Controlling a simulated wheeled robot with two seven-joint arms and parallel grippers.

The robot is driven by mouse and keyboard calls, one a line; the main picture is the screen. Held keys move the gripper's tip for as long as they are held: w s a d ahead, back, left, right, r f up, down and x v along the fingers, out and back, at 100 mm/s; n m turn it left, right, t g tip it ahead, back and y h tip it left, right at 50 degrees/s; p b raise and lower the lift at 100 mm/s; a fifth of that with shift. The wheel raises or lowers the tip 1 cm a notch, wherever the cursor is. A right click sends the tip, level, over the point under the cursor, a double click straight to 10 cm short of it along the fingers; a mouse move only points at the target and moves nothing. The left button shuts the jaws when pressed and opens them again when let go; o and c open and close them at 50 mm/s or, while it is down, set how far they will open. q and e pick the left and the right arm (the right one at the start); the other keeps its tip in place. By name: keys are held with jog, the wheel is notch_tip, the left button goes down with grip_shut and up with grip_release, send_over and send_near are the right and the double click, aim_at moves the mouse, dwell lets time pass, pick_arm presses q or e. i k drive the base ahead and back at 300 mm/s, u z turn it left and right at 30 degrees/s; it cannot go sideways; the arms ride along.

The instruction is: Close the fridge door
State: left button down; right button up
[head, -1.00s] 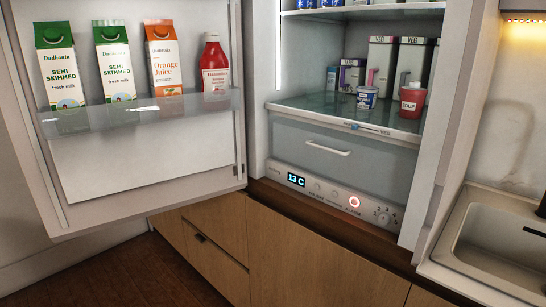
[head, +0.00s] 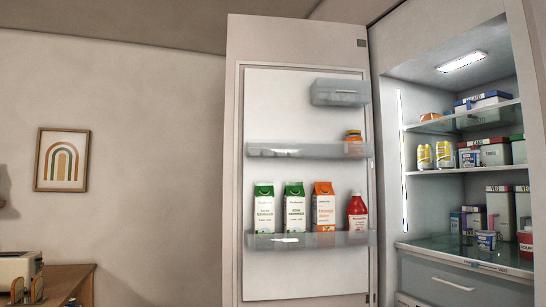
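The fridge door (head: 305,110) stands wide open in the head view, its inner side facing me. It is hinged along its right edge, next to the fridge body (head: 430,40). Its shelves hold two green-topped milk cartons, an orange juice carton (head: 324,208) and a red bottle (head: 357,212); a jar stands on the shelf above. The lit fridge interior (head: 440,205) shows at the right. The outer face of the door and its bottom edge are hidden or out of frame. Neither of my grippers shows in the head view.
Inside the fridge, shelves hold yellow cans (head: 424,157), boxes and tubs, above a drawer (head: 452,283). At the lower left are a wooden counter (head: 68,282) and a toaster (head: 18,270). A framed rainbow picture (head: 62,160) hangs on the wall. The floor is out of view.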

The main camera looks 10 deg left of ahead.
aim_at(281, 127)
jog(key=u, duration=1.2)
jog(key=i, duration=5)
jog(key=z, duration=4.15)
jog(key=i, duration=1)
jog(key=u, duration=0.2)
jog(key=k, duration=0.15)
jog(key=z, duration=0.05)
